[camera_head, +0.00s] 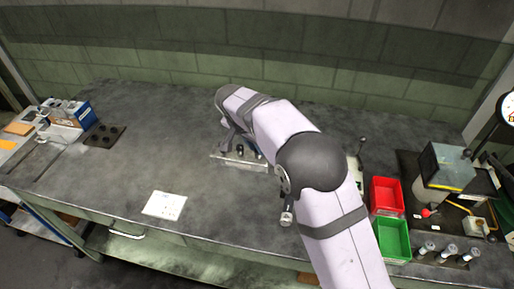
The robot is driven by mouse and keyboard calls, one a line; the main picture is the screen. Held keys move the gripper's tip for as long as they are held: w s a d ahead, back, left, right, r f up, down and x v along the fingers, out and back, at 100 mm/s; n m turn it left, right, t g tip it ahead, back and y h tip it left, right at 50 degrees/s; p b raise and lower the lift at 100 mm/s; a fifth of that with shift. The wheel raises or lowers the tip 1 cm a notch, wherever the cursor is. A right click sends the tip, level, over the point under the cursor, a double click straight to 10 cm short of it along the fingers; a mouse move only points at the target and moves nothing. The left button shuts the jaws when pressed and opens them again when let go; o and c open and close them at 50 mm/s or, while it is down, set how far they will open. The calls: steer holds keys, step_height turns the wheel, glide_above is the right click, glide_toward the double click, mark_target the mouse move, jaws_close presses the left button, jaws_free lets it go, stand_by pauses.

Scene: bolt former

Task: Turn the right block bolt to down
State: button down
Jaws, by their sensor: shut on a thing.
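A low light-grey block (232,162) with small dark upright parts lies mid-table. My arm hides its right part. My gripper (227,147) points down at the block's left part. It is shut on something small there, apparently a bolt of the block. The jaws and the arm cover the hold, so I cannot tell which bolt it is or which way it points.
A red bin (386,195) and a green bin (393,240) stand at the right, beside a machine (446,168) on a dark plate. A white sheet (165,205) lies front left. A blue box (75,115) stands far left. The left-middle tabletop is clear.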

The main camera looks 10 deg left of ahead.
steer(key=m+p, duration=0.1)
steer(key=m+h+p, duration=0.1)
steer(key=m, duration=0.1)
steer(key=m+g+p, duration=0.1)
steer(key=shift+w+a+r+m+h, duration=0.2)
steer(key=shift+a+r+m+h, duration=0.05)
steer(key=shift+r+m+h, duration=0.05)
steer(key=m+g+p, duration=0.1)
steer(key=m+p, duration=0.2)
steer(key=shift+w+a+f+p, duration=0.1)
steer(key=shift+p, duration=0.25)
steer(key=shift+f+m+h+p, duration=0.1)
steer(key=shift+m+h+p, duration=0.2)
steer(key=c, duration=1.6)
jaws_free()
